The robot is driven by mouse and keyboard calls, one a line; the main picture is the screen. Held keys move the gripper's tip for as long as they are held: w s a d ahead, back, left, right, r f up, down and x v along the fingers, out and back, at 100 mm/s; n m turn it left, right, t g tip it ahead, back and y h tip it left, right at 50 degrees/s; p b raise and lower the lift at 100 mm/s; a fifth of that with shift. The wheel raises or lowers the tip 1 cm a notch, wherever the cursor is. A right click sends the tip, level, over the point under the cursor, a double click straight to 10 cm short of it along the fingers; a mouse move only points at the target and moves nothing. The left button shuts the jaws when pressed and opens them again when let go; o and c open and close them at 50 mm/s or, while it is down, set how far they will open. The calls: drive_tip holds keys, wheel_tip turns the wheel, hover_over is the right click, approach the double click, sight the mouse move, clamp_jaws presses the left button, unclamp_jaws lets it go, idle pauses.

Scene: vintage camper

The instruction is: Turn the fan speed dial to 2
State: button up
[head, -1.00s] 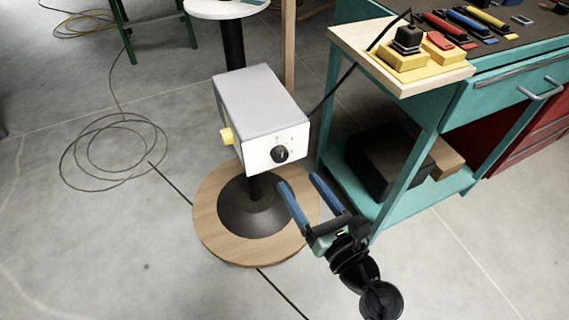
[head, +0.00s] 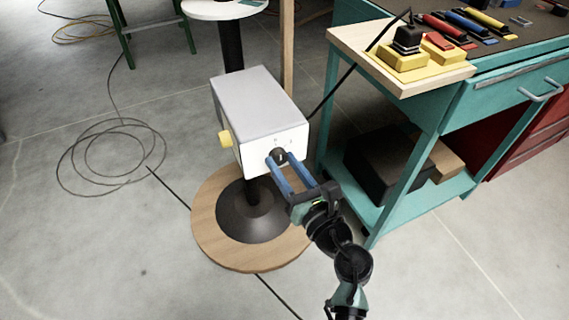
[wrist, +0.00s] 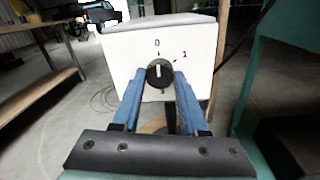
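The fan speed dial (head: 281,153) is a round black knob on the front of a white box (head: 262,110). In the wrist view the dial (wrist: 160,74) has a pale pointer line standing about upright, toward the printed 0. A 1 is printed at its upper right and what looks like a 3 below it; no 2 is visible, and the right finger covers part of that side. My gripper (wrist: 160,80) has its two blue fingers open, one on each side of the dial. I cannot tell whether they touch it. In the head view my gripper (head: 281,162) reaches the box from the lower right.
A yellow knob (head: 225,138) sticks out of the box's left side. The box stands on a black post over a round wooden base (head: 215,250). A teal workbench (head: 400,200) stands close on the right.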

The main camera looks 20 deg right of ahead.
clamp_jaws()
drive_tip(key=shift+m+p, duration=0.3)
drive_tip(key=shift+p, duration=0.05)
drive_tip(key=shift+r+m+p, duration=0.15)
drive_tip(key=shift+m+p, duration=0.75)
drive_tip(key=shift+p, duration=0.05)
drive_tip(key=m+p, duration=0.2)
drive_tip(key=shift+a+m, duration=0.1)
drive_tip(key=shift+m, duration=0.3)
drive_tip(key=m+p, duration=0.4)
drive_tip(key=m, duration=0.2)
drive_tip(key=shift+t, duration=0.3)
drive_tip(key=m+h+p, duration=0.1)
drive_tip(key=m+p, duration=0.2)
drive_tip(key=m, duration=0.4)
drive_tip(key=shift+p, duration=0.4)
drive_tip(key=m+p, duration=0.2)
drive_tip(key=m, duration=0.4)
drive_tip(key=shift+a, duration=0.1)
drive_tip(key=shift+m+h+p, duration=0.3)
drive_tip(key=shift+m+p, duration=0.05)
drive_tip(key=shift+m, duration=0.05)
